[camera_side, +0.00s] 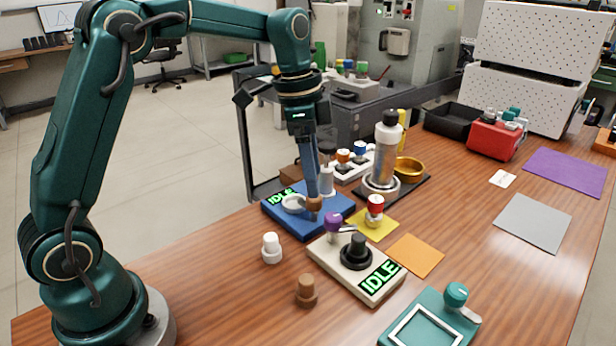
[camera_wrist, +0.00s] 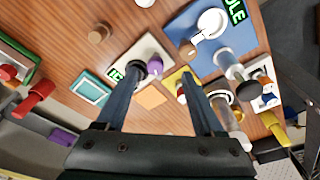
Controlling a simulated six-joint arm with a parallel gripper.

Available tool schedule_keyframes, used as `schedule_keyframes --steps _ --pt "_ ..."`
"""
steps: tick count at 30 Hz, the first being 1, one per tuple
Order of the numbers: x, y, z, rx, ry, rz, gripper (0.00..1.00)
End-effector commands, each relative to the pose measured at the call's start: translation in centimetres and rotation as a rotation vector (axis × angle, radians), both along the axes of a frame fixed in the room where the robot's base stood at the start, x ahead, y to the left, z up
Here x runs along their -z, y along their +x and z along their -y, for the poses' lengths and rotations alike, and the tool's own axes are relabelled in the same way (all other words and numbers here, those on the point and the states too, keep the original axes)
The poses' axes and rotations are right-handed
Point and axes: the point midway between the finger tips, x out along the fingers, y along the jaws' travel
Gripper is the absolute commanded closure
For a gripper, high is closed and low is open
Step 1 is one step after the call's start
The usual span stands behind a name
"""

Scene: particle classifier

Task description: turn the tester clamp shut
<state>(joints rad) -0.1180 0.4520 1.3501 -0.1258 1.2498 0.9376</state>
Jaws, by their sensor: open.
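Which device is the tester is not labelled. A blue device (camera_side: 335,210) reads IDLE and carries a white round part (camera_side: 293,203); a brown knob (camera_side: 314,204) shows at its front edge. The wrist view shows the blue device (camera_wrist: 207,57) at upper right, with the brown knob (camera_wrist: 187,49). A cream device (camera_side: 325,258) also reads IDLE and carries a black round part (camera_side: 356,253) and a purple-capped piece (camera_side: 333,224). My gripper (camera_side: 314,196) is open and points down above the blue device's front edge, close to the brown knob. Contact cannot be told. My gripper's fingers (camera_wrist: 162,76) look empty.
A white-capped piece (camera_side: 271,248) and a brown piece (camera_side: 306,290) stand in front. A tall bottle (camera_side: 385,155) stands behind. A teal device (camera_side: 440,305) is at front right.

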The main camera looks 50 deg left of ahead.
Motion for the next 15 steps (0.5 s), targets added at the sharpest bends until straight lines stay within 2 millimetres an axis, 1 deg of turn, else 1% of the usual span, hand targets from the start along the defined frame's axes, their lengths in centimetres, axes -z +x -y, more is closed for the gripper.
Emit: schedule_keyframes --steps 1,4,8,15 --pt "-0.6 -0.1 -1.0 -0.005 0.000 0.003 0.31" --pt "-1.6 -0.5 -2.5 -0.006 0.001 0.004 0.31" --pt "-2.1 -0.8 -4.9 -0.078 0.005 0.016 0.31" --pt "-2.5 -2.5 -9.1 -0.234 0.012 0.018 0.31"
